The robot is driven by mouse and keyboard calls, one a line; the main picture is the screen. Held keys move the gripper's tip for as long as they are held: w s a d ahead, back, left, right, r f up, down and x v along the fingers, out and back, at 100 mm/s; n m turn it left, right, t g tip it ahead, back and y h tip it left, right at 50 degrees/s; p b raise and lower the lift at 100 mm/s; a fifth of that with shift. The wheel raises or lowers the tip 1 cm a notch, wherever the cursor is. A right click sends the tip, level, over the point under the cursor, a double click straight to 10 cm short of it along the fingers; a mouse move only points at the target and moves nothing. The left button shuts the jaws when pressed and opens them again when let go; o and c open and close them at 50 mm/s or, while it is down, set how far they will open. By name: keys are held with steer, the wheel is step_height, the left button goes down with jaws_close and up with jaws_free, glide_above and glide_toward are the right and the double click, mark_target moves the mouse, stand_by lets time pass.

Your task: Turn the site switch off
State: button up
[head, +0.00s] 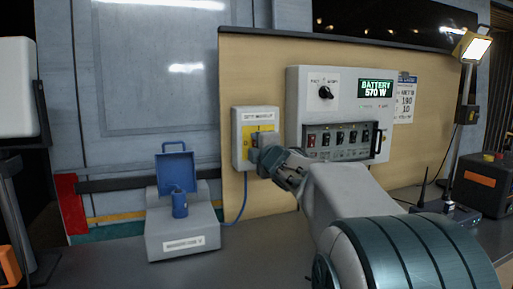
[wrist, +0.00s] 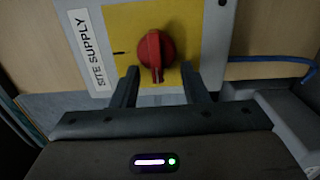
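The site supply switch box (head: 239,158) is grey with a yellow plate and hangs on the tan board. In the wrist view the box (wrist: 213,40) shows sideways, with its SITE SUPPLY label at the left. Its red rotary knob (wrist: 153,50) has its grip pointing down in that picture, and a black mark lies to its left on the plate. My gripper (wrist: 161,70) is open, with one finger on each side of the knob's lower end. Gaps show between knob and fingers. In the head view my gripper (head: 262,156) covers the knob.
A grey panel (head: 302,88) with a black knob, a BATTERY 570 W display and several rocker switches stands right of the switch box.

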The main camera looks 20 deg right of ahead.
steer(key=shift+a+r, duration=0.1)
steer(key=shift+a, duration=0.15)
steer(key=shift+s, duration=0.55)
steer(key=s+p, duration=0.2)
steer(key=s, duration=1)
steer(key=shift+s, duration=0.4)
steer(key=s+a+f+m+g+p, duration=0.3)
steer(key=s+a+m+g+p, duration=0.2)
steer(key=s+m+g+p, duration=0.2)
steer(key=s+a+f+m+g+p, duration=0.4)
steer(key=s+a+m+g+p, duration=0.2)
steer(key=s+m+p, duration=0.5)
steer(key=s+g+p, duration=0.2)
steer(key=s+p, duration=0.1)
